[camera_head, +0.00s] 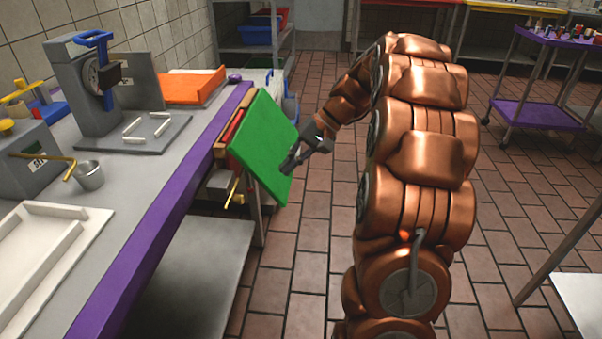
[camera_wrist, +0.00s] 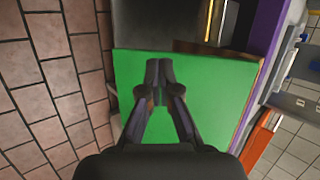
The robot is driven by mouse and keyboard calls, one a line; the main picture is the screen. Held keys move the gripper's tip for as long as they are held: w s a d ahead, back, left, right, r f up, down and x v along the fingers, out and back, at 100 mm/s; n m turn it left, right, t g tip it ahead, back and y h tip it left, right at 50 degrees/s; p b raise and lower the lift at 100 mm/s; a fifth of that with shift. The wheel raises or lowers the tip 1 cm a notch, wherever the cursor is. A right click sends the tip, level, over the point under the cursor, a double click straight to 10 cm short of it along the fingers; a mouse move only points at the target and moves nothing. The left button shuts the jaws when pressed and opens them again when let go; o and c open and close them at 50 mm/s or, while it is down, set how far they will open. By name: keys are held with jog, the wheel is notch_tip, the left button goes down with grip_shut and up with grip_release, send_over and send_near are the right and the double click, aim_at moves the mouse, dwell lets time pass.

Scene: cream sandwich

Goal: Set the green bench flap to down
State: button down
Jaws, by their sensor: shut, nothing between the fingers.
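The green bench flap (camera_head: 262,145) is at the right edge of the bench in the head view. It hangs steeply tilted, with its upper edge near the bench top and its lower part out over the aisle. My gripper (camera_head: 287,165) is at the flap's outer face, near its right edge. In the wrist view the flap (camera_wrist: 205,100) fills the middle. My gripper (camera_wrist: 158,68) is shut and empty in front of the green face. I cannot tell whether the fingertips touch it.
The purple-edged bench (camera_head: 150,235) runs along the left, with a grey machine (camera_head: 80,90), a metal cup (camera_head: 89,175) and an orange board (camera_head: 192,87) on it. A brass-coloured handle (camera_head: 233,188) shows below the flap. A purple cart (camera_head: 540,114) stands at the far right. Tiled floor lies clear between.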

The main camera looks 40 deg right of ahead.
jog(key=w+d+f+m+t+b, duration=0.1)
jog(key=d+f+t, duration=0.1)
jog(key=d, duration=0.8)
jog(key=w+d+f+m+t+b, duration=0.1)
jog(key=w+d+f+t+b, duration=0.1)
jog(key=d, duration=0.7)
jog(key=b+x, duration=0.2)
jog(key=x, duration=1.1)
jog(key=shift+w+a+r, duration=0.15)
jog(key=shift+a+r, duration=0.15)
jog(key=shift+a, duration=0.05)
jog(key=shift+f+t, duration=0.1)
jog(key=shift+t, duration=0.2)
